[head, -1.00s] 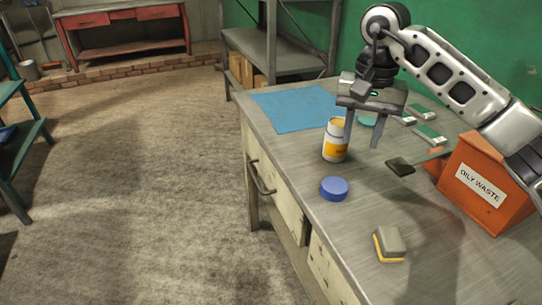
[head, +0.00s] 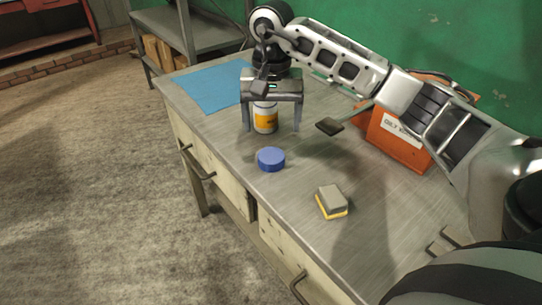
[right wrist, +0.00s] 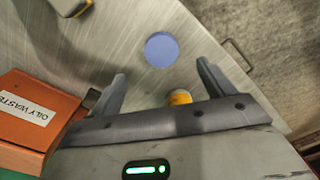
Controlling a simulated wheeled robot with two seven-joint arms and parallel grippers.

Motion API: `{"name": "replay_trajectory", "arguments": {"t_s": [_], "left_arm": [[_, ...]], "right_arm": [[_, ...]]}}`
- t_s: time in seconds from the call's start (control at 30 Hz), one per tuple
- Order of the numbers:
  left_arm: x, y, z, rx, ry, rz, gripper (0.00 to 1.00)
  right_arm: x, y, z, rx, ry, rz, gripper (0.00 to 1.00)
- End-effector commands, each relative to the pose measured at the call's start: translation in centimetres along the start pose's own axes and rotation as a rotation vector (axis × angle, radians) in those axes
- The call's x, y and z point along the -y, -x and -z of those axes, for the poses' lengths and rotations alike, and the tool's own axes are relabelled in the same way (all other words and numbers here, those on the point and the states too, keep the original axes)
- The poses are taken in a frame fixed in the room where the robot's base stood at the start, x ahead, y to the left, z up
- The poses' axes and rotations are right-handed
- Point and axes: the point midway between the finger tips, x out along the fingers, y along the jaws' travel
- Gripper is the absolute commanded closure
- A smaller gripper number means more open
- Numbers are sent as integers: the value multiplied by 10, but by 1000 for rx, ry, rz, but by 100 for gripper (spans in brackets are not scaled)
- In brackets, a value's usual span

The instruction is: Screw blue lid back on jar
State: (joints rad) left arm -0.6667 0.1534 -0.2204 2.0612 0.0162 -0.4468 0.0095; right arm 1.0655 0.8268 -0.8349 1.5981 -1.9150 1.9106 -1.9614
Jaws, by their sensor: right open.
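The jar (head: 265,119) is white with an orange label and stands upright on the workbench. The blue lid (head: 271,159) lies flat on the bench in front of the jar, apart from it. My right gripper (head: 271,128) is open and points down, with the jar showing between its fingers. Its palm hides the jar's top in the head view. In the right wrist view the jar (right wrist: 180,98) shows near the palm, closer to the right-hand finger, and the lid (right wrist: 161,49) shows beyond the fingertips. I cannot tell whether a finger touches the jar. My left gripper is out of view.
A grey and yellow sponge (head: 331,201) lies nearer on the bench (head: 385,205). A dark flat-ended tool (head: 330,126) lies right of the jar. The orange oily waste box (head: 398,143) stands behind my right arm. A blue mat (head: 208,86) covers the far left corner.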

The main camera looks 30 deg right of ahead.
Motion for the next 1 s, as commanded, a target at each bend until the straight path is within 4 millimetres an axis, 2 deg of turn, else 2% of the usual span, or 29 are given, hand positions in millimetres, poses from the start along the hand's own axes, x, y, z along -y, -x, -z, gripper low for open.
{"name": "replay_trajectory", "arguments": {"t_s": [0.1, 0.23, 0.37, 0.7, 1.0], "left_arm": [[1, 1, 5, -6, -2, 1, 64], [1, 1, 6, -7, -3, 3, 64], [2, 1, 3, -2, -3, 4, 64], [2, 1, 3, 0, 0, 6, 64], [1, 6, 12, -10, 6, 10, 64]], "right_arm": [[-1, -24, -1, 3, -1, -2, 19], [0, -42, 0, 1, -1, -1, 19], [0, -48, 0, 0, -1, 1, 19], [0, -51, 0, 1, -1, 0, 19], [1, -92, 2, 3, -2, 0, 19]]}}
